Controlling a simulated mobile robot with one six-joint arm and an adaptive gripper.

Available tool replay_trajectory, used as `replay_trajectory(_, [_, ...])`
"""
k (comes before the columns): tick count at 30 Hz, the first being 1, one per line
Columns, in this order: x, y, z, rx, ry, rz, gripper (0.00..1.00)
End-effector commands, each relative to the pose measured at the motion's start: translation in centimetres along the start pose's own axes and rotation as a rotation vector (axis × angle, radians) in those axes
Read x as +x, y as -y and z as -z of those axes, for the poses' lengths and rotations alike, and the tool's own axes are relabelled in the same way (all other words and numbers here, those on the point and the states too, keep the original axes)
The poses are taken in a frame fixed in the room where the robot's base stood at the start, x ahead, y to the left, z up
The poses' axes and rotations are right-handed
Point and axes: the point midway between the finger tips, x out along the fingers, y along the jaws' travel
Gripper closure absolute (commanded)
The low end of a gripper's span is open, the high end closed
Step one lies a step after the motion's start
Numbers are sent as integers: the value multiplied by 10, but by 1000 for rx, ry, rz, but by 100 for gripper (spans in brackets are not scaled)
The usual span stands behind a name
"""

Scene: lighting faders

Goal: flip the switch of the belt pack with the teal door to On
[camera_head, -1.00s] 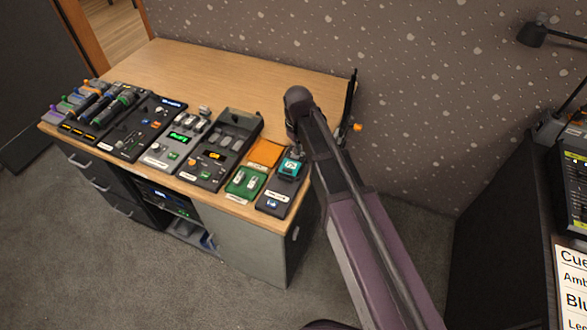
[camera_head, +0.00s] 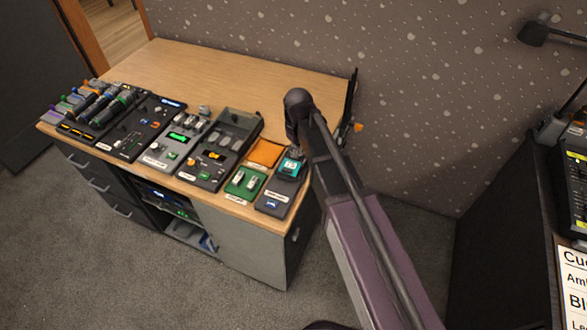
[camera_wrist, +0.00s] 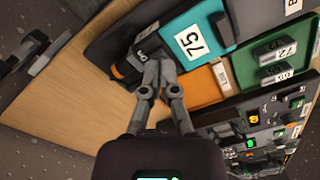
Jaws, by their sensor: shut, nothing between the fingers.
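The belt pack with the teal door (camera_wrist: 192,38) lies at the top middle of the wrist view, with a white label reading 75 on the teal face. A dark end part of the pack (camera_wrist: 128,68), with a small white-lettered mark, sits beside the door. My gripper (camera_wrist: 157,66) is shut and empty, its fingertips right at this dark part. I cannot tell whether they touch it, and the switch position is not clear. In the head view the teal door (camera_head: 291,168) shows at the right end of the row of devices.
An orange pad (camera_head: 264,153) and a green unit (camera_head: 245,182) with grey pieces lie next to the pack. Several dark consoles stand further left along the wooden desk (camera_head: 235,75). The back of the desk is largely clear.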

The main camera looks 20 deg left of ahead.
Motion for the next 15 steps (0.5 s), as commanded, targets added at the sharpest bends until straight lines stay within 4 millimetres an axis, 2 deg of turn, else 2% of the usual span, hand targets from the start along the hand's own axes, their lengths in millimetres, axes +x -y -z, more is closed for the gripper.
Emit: replay_trajectory(15, [6, 0, 0, 0, 0, 0, 100])
